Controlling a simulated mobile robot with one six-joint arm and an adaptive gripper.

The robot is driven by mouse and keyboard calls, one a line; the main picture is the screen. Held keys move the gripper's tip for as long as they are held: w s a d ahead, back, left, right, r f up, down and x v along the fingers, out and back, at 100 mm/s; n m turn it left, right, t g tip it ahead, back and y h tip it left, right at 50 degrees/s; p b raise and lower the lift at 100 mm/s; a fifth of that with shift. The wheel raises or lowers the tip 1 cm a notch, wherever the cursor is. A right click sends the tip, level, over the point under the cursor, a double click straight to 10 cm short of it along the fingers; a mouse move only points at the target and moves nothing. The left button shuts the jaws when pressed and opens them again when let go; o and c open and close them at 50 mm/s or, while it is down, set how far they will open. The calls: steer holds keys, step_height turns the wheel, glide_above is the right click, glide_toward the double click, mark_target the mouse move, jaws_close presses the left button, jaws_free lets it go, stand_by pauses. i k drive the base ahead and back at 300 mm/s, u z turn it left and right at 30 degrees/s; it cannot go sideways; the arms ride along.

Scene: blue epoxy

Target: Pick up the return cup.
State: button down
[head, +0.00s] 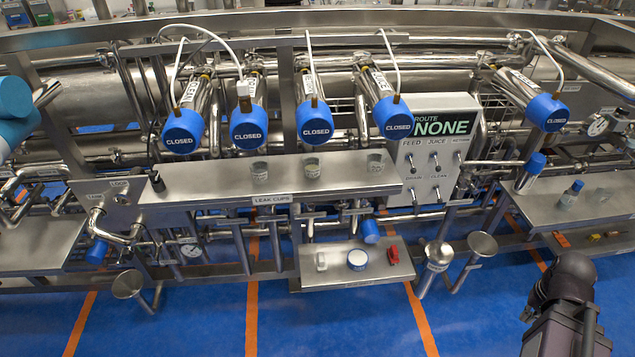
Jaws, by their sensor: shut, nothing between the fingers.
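Three small clear cups stand upright and apart on the steel shelf (225,184) labelled LEAK CUPS in the head view. They are a left cup (260,170), a middle cup (312,167) and a right cup (376,162). The middle one looks slightly yellowish. Any writing on them is too small to read, so I cannot tell which is the return cup. A dark part of my arm (560,328) shows at the bottom right, well apart from these cups. No gripper fingers can be made out.
Blue-capped valves marked CLOSED (317,122) hang above the shelf. A ROUTE NONE panel (432,150) stands right of it. A blue-topped clear container (570,195) stands right. Blue floor is open in front.

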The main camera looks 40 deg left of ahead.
mark_target(312, 161)
steer(key=z, duration=0.05)
steer(key=k, duration=0.3)
steer(key=u, duration=1.55)
steer(key=i, duration=0.55)
steer(key=z, duration=0.65)
